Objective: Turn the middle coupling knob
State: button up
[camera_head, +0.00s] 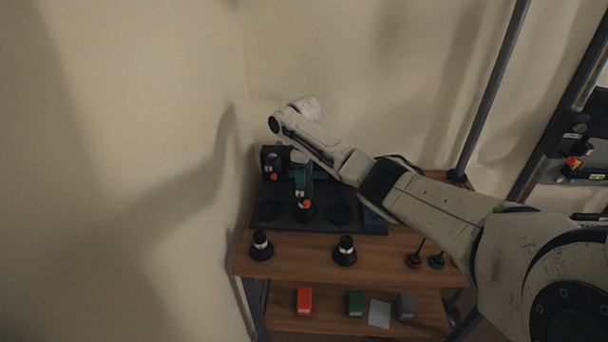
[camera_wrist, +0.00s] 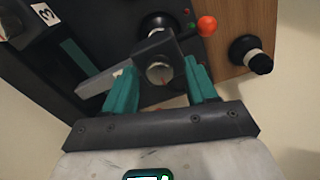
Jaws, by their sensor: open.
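The middle station (camera_head: 300,192), marked 2, stands on the dark base (camera_head: 350,228) with a red ball below its label. My gripper (camera_wrist: 161,66) is open in the wrist view, with its two teal fingers to either side of a round silver knob (camera_wrist: 160,73) on a dark block. A gap shows between the knob and each finger. A pale flat bar (camera_wrist: 100,83) runs left from the block. A red ball (camera_wrist: 207,26) sits up and to the right.
The left station (camera_head: 272,157) stands close beside the middle one. A label marked 3 (camera_wrist: 16,22) is at the wrist view's upper left. Two black pieces, left (camera_head: 260,246) and right (camera_head: 345,252), stand on the wooden table (camera_head: 300,262). Coloured blocks lie on the shelf below.

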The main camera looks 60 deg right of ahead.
jog(key=shift+c, duration=0.3)
jog(key=c, duration=1)
jog(key=shift+m, duration=0.4)
jog(key=m+p, duration=0.1)
jog(key=m, duration=0.1)
jog(key=shift+r+m+p, duration=0.1)
jog(key=shift+m+p, duration=0.2)
jog(key=shift+m, duration=0.1)
jog(key=m+p, duration=0.1)
jog(key=m, duration=1.3)
jog(key=shift+d, duration=0.1)
jog(key=shift+m, duration=0.3)
